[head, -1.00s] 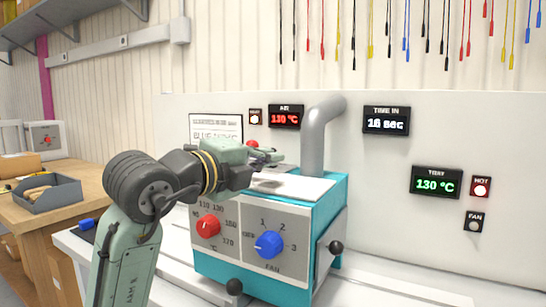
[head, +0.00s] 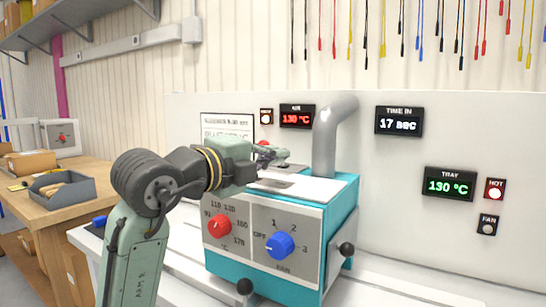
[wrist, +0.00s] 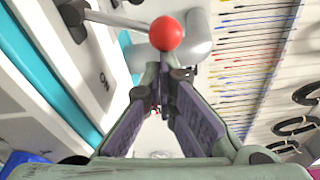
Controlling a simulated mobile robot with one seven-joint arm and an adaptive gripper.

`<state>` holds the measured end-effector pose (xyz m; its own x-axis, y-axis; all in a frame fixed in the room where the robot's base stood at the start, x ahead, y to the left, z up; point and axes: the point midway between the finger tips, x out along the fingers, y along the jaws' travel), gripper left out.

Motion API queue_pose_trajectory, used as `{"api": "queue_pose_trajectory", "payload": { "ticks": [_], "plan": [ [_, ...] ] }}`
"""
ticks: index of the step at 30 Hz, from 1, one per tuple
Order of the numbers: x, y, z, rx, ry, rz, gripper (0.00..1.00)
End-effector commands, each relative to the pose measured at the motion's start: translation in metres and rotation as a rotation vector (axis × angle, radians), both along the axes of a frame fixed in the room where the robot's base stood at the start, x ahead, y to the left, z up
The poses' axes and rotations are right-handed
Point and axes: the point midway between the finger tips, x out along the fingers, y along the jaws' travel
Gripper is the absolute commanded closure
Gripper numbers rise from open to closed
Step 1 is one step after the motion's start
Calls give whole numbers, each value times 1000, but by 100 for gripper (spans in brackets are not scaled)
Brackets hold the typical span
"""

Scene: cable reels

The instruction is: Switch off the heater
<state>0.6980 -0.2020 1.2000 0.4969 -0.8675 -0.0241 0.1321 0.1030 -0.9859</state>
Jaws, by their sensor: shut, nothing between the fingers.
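The heater (head: 222,262) is a teal and grey box with a white top and a grey pipe (head: 326,140) rising from it. Its front has a red temperature knob (head: 219,225) and a blue fan knob (head: 280,245). My gripper (head: 284,155) is above the heater's top toward the back. In the wrist view its fingers (wrist: 165,74) are shut at the tips, with nothing between them. A red ball (wrist: 166,33) on a metal rod appears just beyond the tips; whether they touch cannot be told. An "ON" label (wrist: 103,80) shows on the panel to the left.
Displays on the white wall panel read air 130 °C (head: 297,115), time in 17 sec (head: 399,121) and tray 130 °C (head: 450,184). The HOT lamp (head: 495,189) looks red; the FAN lamp (head: 487,226) looks grey. A grey bin (head: 60,191) stands on the wooden bench at left.

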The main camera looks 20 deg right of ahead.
Motion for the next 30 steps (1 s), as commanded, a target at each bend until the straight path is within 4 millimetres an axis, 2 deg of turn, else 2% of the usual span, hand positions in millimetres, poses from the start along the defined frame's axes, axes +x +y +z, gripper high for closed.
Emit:
{"api": "queue_pose_trajectory", "payload": {
  "ticks": [14, 27, 30],
  "plan": [
    [6, 5, 9, -81, 102, 0, 100],
    [27, 20, 24, -309, 395, 0, 100],
    [27, 21, 23, -312, 400, 1, 100]
  ]
}}
